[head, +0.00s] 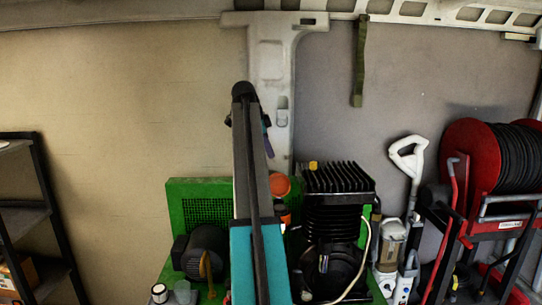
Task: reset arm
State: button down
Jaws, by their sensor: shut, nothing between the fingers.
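My arm (253,160) rises through the middle of the head view from a teal part at the bottom to a dark joint at the top. Small dark and purplish parts show on both sides just below that joint. My gripper's fingers cannot be made out; the arm itself may hide them. No duct brush can be made out.
A green machine (185,205) with a black finned compressor (338,180) stands behind my arm. At right are a white-handled tool (408,160) and a red hose reel (466,150). A dark shelf (40,180) stands at left. The upper left wall is clear.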

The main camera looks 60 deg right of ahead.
jog(key=shift+a+r, duration=0.2)
jog(key=shift+r, duration=0.45)
dwell(0.3)
